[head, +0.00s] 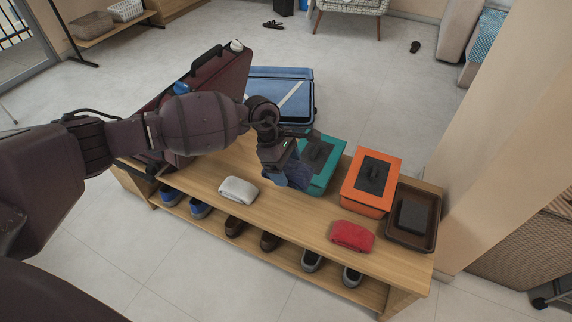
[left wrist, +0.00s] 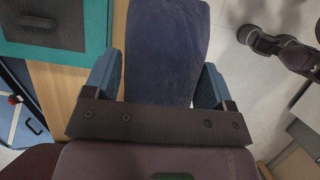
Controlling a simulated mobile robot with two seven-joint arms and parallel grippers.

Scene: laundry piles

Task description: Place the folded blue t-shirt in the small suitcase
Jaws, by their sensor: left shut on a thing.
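My left gripper (head: 285,172) is shut on the folded blue t-shirt (head: 294,174) and holds it over the middle of the wooden bench. In the left wrist view the dark blue cloth (left wrist: 167,50) lies between the two fingers (left wrist: 165,88). A maroon suitcase (head: 222,75) stands tilted at the bench's left end, partly hidden by my left arm. A blue suitcase (head: 296,72) with pale straps is behind the bench, and its edge shows in the left wrist view (left wrist: 18,105). Which one is the small suitcase I cannot tell. My right gripper is not in view.
The bench (head: 290,220) bears a folded white cloth (head: 239,190), a folded red cloth (head: 352,236), a teal box (head: 329,168), an orange box (head: 369,183) and a brown tray (head: 432,212). Several shoes stand on its lower shelf. A wall corner rises at right.

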